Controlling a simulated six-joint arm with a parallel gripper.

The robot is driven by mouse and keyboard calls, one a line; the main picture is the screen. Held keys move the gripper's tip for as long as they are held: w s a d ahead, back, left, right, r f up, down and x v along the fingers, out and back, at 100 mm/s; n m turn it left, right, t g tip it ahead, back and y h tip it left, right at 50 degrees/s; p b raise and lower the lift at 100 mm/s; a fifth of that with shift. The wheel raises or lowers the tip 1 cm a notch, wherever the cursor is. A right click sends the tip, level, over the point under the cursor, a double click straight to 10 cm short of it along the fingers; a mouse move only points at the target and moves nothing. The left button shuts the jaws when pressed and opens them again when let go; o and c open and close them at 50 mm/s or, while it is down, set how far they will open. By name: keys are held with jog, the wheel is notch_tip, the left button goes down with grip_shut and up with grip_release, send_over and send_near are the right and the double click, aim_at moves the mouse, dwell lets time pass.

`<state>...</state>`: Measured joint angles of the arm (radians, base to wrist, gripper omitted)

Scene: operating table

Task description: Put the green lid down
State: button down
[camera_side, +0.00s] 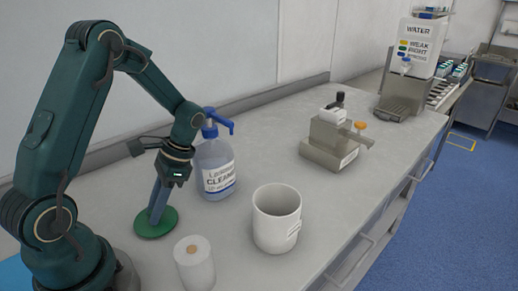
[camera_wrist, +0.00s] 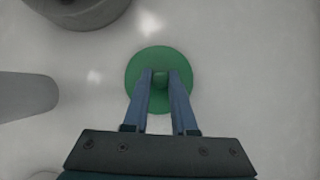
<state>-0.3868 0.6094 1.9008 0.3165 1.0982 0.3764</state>
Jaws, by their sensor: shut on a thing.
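The green lid (camera_side: 156,224) is a flat disc with a small knob in its middle. In the side view it is at or just above the grey table top, left of the cleaner bottle; I cannot tell whether it touches the table. My gripper (camera_side: 155,212) points down with its blue fingers at the lid. In the wrist view the lid (camera_wrist: 158,62) is centred, and my gripper (camera_wrist: 160,76) is shut on its knob. The fingers cover part of the disc.
A cleaner bottle (camera_side: 215,168) with a blue pump stands behind the lid. A white roll (camera_side: 195,268) and a white cup (camera_side: 276,220) stand to the right. A beige device (camera_side: 328,142) and a water dispenser (camera_side: 405,80) are farther back. Table between cup and device is clear.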

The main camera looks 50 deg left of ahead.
jog(key=shift+f, duration=0.3)
jog(key=c, duration=0.7)
grip_release()
jog(key=shift+r, duration=0.1)
jog(key=v, duration=1.1)
jog(key=s+d+r+t, duration=0.1)
jog(key=d+r+t, duration=0.1)
jog(key=d+t, duration=0.1)
jog(key=s+d+r+n+t, duration=0.1)
jog(key=s+d+t, duration=0.1)
jog(key=d+t, duration=0.2)
jog(key=s+d+r+n+t+h, duration=0.1)
jog(key=s+d+r+t, duration=0.1)
jog(key=d+t, duration=0.1)
jog(key=shift+s+d+r+t, duration=0.1)
jog(key=shift+d+r+t, duration=0.2)
jog(key=shift+d, duration=0.25)
jog(key=shift+o, duration=0.5)
jog(key=shift+s+d+f+t, duration=0.15)
jog(key=shift+s+d+t, duration=0.1)
jog(key=shift+d+t, duration=0.15)
